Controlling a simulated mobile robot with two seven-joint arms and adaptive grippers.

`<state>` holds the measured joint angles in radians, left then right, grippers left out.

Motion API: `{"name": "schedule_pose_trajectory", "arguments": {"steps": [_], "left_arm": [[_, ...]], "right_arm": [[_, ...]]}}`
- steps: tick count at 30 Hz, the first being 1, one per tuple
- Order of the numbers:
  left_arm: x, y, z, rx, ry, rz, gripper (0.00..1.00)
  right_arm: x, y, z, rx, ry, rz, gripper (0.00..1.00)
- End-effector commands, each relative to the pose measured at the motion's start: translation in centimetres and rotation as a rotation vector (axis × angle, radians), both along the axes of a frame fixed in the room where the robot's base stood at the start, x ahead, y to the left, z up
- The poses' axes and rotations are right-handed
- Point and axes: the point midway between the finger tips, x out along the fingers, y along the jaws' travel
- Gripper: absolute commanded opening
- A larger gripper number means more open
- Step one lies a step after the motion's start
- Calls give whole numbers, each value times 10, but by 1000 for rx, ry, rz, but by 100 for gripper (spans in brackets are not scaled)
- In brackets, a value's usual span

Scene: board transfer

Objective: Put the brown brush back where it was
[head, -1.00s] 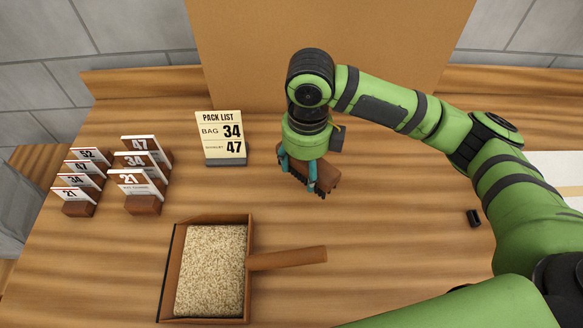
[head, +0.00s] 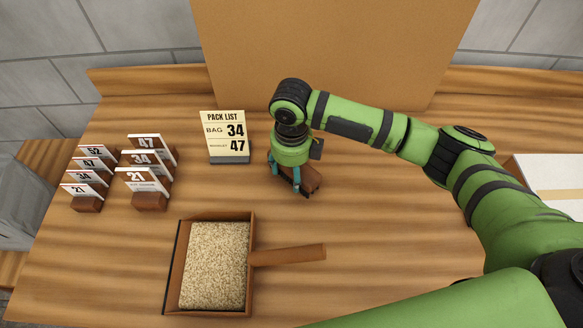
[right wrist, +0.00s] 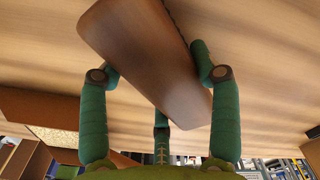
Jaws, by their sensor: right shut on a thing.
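The brown brush (head: 310,181) is in my right gripper (head: 296,188), to the right of the pack list card in the head view. Most of the brush is hidden under the gripper there. In the right wrist view the brush's smooth brown back (right wrist: 150,60) lies slanted between the green fingers of the right gripper (right wrist: 155,75), which are shut on it. I cannot tell whether the brush touches the table. My left gripper is not in view.
A dustpan (head: 255,225) full of pale grains lies in front, its handle (head: 290,255) pointing right. The pack list card (head: 226,135) stands behind it. Several numbered cards (head: 148,180) stand at left. A white box (head: 552,175) is at right. Table between brush and box is clear.

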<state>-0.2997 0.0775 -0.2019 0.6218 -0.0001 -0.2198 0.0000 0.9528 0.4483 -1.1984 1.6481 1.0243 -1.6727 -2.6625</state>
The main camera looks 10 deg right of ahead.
Motion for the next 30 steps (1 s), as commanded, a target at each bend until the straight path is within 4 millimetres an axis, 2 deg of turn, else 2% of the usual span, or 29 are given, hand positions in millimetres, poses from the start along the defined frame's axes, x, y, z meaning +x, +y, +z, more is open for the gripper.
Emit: {"name": "schedule_pose_trajectory", "arguments": {"steps": [2, 3, 4, 5, 14, 19, 23, 30], "left_arm": [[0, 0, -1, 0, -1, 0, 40], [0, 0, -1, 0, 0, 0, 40], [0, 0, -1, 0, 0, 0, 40], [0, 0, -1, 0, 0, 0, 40], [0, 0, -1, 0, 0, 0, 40], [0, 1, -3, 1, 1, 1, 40], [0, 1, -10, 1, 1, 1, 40], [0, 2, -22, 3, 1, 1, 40]], "right_arm": [[0, 0, -3, 0, 0, 0, 32], [0, 0, -3, 0, 0, 0, 71], [0, 0, -3, 0, 0, 0, 83], [0, 0, -3, 0, 0, 0, 87], [0, 0, -3, 0, 0, 0, 87], [1, 0, 7, 1, -4, 1, 87], [1, 0, 29, 2, -6, 1, 87], [1, 0, 82, 1, -5, 1, 87]]}}
